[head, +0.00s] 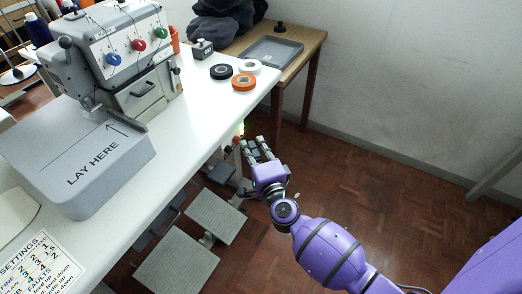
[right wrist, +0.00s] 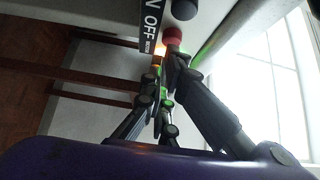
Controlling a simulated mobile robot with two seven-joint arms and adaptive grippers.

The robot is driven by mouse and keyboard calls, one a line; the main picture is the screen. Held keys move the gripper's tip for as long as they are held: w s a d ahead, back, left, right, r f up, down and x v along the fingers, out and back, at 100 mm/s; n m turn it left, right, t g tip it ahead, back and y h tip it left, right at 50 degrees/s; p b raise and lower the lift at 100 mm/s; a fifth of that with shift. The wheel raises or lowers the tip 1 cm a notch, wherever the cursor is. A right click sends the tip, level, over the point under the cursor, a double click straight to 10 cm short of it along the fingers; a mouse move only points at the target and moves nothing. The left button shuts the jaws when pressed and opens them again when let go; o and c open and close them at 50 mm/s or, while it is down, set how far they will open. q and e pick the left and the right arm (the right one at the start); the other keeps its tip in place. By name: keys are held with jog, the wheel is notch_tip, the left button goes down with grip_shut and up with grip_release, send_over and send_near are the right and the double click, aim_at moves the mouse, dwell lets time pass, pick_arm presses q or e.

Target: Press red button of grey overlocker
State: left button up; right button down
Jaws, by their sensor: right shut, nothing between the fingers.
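The grey overlocker (head: 118,55) stands on the white table at the upper left, with blue, red and green dials on its front. A red button (right wrist: 172,35) sits beside an ON OFF label (right wrist: 151,24) at the top of the right wrist view, with a dark button (right wrist: 184,9) beyond it. My right gripper (head: 256,147) is shut and empty beside the table's right edge. In the right wrist view its fingertips (right wrist: 168,58) are very close to the red button; I cannot tell whether they touch it. My left gripper is not in view.
The white table (head: 185,125) bears a grey LAY HERE platform (head: 85,150) and several tape rolls, one orange (head: 244,82). Foot pedals (head: 178,262) stand below. A wooden side table (head: 312,42) holds a grey tray (head: 272,52). The floor at right is clear.

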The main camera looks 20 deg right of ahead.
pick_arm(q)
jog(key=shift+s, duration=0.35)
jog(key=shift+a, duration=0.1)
